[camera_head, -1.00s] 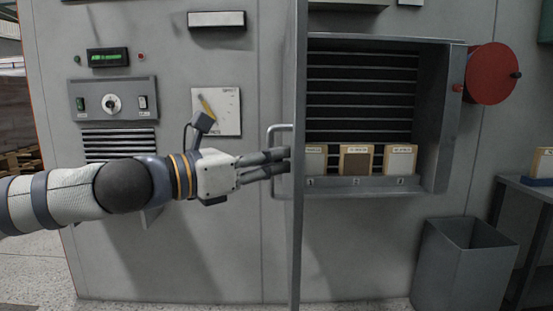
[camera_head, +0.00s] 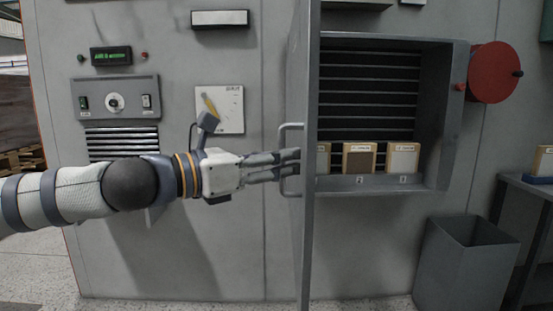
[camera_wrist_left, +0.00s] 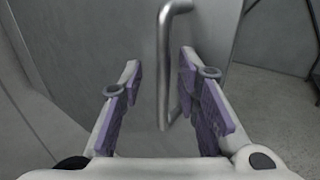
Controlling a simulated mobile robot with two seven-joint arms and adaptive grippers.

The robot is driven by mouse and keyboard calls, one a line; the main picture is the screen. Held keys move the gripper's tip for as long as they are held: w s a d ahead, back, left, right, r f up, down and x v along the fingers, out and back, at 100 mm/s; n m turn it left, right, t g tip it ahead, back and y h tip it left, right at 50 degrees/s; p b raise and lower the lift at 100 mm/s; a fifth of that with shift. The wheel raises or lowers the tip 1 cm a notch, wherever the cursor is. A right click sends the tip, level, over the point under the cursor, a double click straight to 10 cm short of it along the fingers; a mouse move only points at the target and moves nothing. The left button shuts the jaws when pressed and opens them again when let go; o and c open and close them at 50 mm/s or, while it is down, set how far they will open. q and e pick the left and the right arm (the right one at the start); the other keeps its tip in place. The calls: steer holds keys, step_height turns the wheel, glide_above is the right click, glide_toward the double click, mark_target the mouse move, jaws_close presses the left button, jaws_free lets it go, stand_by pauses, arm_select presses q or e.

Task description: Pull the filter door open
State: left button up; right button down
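The filter door (camera_head: 308,225) stands swung out from the cabinet and shows nearly edge-on in the head view. Its metal bar handle (camera_head: 291,127) is on the face turned to the left. My left gripper (camera_head: 291,165) is at the handle. In the left wrist view, the fingers of my left gripper (camera_wrist_left: 167,98) are apart, with the handle (camera_wrist_left: 165,60) between them, nearer the right finger. The bar does not appear clamped. My right gripper is not in view.
Behind the door is a recess with dark slats (camera_head: 365,95) and a shelf of framed filters (camera_head: 360,158). A red reel (camera_head: 492,73) sticks out at the right. A grey bin (camera_head: 465,265) and a side table (camera_head: 530,190) stand at the lower right.

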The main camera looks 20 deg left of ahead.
arm_select(q)
steer(key=shift+a+r, duration=0.1)
steer(key=shift+a, duration=0.05)
steer(key=v, duration=0.7)
steer(key=shift+s, duration=0.15)
